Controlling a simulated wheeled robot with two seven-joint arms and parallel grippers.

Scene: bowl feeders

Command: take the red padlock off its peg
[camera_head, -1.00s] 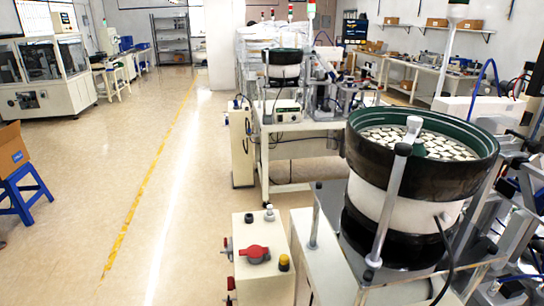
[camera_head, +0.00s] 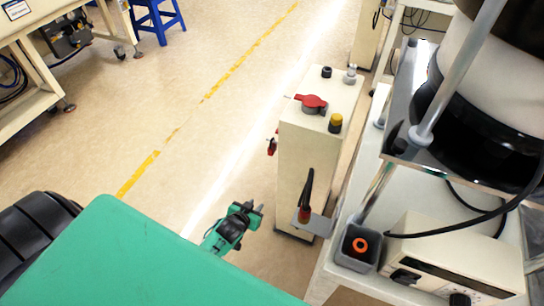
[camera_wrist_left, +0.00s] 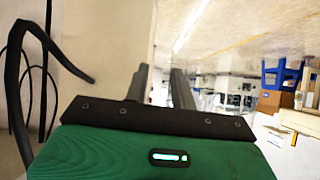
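A small red piece (camera_head: 272,146), which looks like the red padlock, hangs at the left side of the cream cabinet (camera_head: 296,165). Its shackle and peg are too small to make out. My right gripper is not in view.
A red rotary switch (camera_head: 311,103) and a yellow-topped button (camera_head: 336,122) sit on the cabinet top. A feeder table (camera_head: 350,205) with a grey cup (camera_head: 357,247) and a control box (camera_head: 455,262) stands to the right. Open floor (camera_head: 190,160) lies to the left.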

